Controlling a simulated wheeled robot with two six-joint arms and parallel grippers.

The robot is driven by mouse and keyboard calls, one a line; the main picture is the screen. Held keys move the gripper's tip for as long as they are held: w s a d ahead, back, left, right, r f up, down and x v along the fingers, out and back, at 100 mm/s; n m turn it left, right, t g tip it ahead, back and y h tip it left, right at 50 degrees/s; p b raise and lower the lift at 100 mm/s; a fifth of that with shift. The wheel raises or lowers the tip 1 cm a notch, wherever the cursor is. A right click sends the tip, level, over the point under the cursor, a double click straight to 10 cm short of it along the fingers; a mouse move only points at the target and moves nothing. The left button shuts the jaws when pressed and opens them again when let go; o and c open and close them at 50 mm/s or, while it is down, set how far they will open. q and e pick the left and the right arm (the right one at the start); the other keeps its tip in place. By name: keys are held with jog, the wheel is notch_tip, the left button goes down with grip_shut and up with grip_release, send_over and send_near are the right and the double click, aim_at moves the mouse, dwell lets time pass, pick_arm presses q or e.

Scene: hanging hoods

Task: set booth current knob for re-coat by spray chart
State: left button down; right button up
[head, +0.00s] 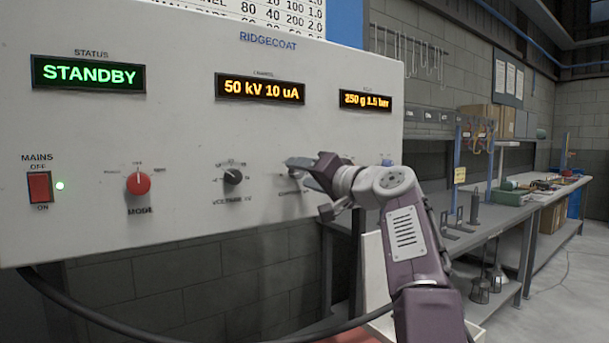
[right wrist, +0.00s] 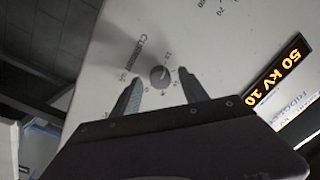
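The white RIDGECOAT panel (head: 200,205) fills the left of the head view. Its displays read STANDBY (head: 88,74), 50 kV 10 uA (head: 260,89) and apparently 250 g 1.5 bar (head: 365,100). My right gripper (head: 302,173) is at the current knob, which it hides in the head view. In the right wrist view the dark round current knob (right wrist: 160,76) lies between the open fingertips of the right gripper (right wrist: 160,76), with a gap on both sides. The spray chart (head: 250,12) shows only its lower rows at the top. My left gripper is not in view.
A black cable (head: 110,322) hangs below the panel. Workbenches (head: 480,222) stand at the right.

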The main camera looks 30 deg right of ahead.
jog(key=shift+s, duration=0.1)
pick_arm(q)
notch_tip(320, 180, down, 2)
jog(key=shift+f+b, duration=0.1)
jog(key=shift+b, duration=0.95)
pick_arm(e)
jog(key=s+d, duration=0.1)
jog(key=s, duration=0.8)
jog(key=shift+f, duration=0.15)
jog(key=shift+w, duration=0.1)
